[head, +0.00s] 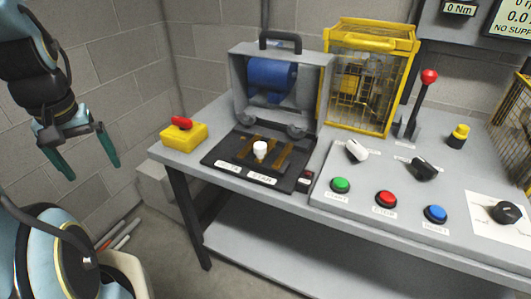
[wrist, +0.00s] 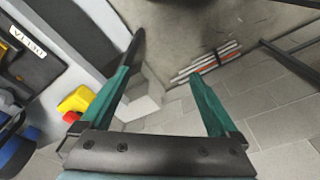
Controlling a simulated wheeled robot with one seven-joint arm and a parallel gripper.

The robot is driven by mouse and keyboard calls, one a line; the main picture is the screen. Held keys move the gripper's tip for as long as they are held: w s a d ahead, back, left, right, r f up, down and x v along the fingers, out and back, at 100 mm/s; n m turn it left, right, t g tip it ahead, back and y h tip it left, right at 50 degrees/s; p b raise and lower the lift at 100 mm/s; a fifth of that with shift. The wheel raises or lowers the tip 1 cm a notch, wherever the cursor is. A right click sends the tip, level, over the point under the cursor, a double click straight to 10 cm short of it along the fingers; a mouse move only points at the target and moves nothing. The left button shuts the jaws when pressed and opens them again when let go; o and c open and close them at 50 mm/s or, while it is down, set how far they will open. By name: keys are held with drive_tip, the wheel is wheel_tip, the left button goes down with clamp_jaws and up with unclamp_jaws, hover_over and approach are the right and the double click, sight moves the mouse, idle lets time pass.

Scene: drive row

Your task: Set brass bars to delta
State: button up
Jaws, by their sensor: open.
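The brass bars (head: 284,155) lie slantwise on a black board (head: 214,158) on the bench in the head view. A white knob (head: 260,147) stands among them and hides part of them. Two white labels sit along the board's front edge, too small to read there. In the wrist view one label (wrist: 27,41) on the board (wrist: 38,70) reads DELTA; the bars are not clearly visible there. My gripper (head: 92,168) is open and empty, off the bench to the left of the board. Its two green fingers also show spread in the wrist view (wrist: 166,62).
A yellow box with a red button (head: 184,134) stands left of the board. A blue motor (head: 270,76) in a grey housing stands behind it, beside a yellow cage (head: 371,80). A sloped panel with buttons and knobs (head: 386,201) lies right. Rods (wrist: 208,62) lie on the floor.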

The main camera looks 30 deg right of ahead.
drive_tip(key=w+d+m, duration=0.1)
drive_tip(key=d, duration=0.1)
drive_tip(key=w+d+m+b, duration=0.1)
drive_tip(key=d+m, duration=0.1)
drive_tip(key=d, duration=0.1)
drive_tip(key=w+d+m, duration=0.1)
drive_tip(key=d, duration=0.1)
drive_tip(key=shift+d+r, duration=0.25)
drive_tip(key=shift+d, duration=0.1)
drive_tip(key=c, duration=0.3)
drive_tip(key=m+g+b, duration=0.2)
drive_tip(key=m+b, duration=0.2)
drive_tip(key=m, duration=1.1)
approach(260, 144)
wheel_tip(260, 144, down, 9)
drive_tip(key=shift+s+d+f+p, duration=0.1)
drive_tip(key=shift+s+p, duration=0.05)
drive_tip(key=shift+p, duration=0.35)
drive_tip(key=shift+c, duration=0.2)
clamp_jaws()
